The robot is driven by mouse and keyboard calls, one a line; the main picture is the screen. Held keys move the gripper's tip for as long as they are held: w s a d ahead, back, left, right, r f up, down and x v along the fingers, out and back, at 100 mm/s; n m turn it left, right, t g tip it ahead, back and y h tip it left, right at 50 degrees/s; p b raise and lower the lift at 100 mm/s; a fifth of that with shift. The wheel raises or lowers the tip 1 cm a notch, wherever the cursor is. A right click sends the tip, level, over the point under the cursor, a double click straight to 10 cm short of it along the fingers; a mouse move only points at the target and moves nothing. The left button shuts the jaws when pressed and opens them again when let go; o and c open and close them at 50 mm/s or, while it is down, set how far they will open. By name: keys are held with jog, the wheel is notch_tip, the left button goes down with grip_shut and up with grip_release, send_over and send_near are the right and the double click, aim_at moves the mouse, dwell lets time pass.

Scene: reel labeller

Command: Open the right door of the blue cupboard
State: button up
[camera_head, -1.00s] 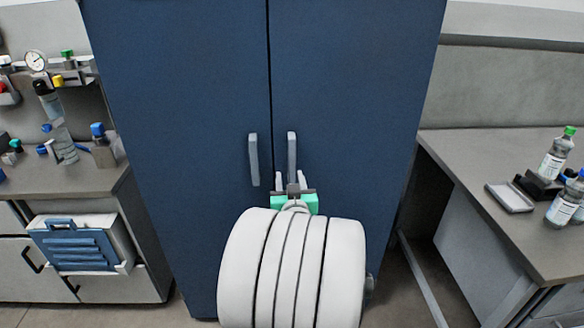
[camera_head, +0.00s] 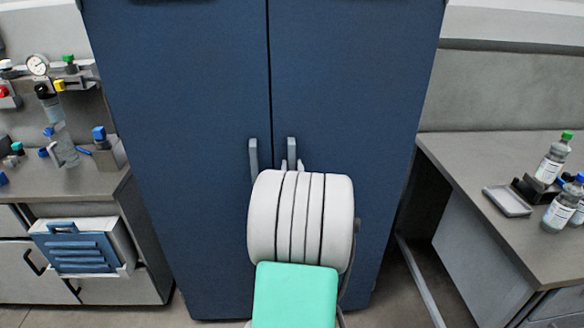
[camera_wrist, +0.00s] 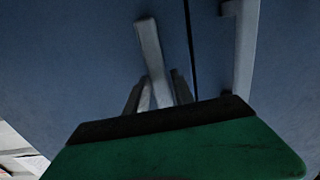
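The blue cupboard (camera_head: 180,130) stands straight ahead with both doors closed. The right door (camera_head: 350,100) has a grey vertical handle (camera_head: 291,148) near the centre seam. It also shows in the wrist view (camera_wrist: 151,50). The left door's handle (camera_head: 254,157) is just across the seam, at the right in the wrist view (camera_wrist: 243,45). My gripper (camera_head: 292,165) is at the lower part of the right door's handle. In the wrist view its two fingers (camera_wrist: 157,92) stand on either side of that handle, seemingly open. My wrist hides the gripper's body in the head view.
A grey bench (camera_head: 490,165) with bottles and a small tray (camera_head: 507,201) stands on the right. A left bench (camera_head: 65,182) carries bottles and fittings, with a blue-fronted box (camera_head: 78,248) below it. The cupboard's face is clear around the handles.

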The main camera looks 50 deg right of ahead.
grip_shut()
dwell(1.1)
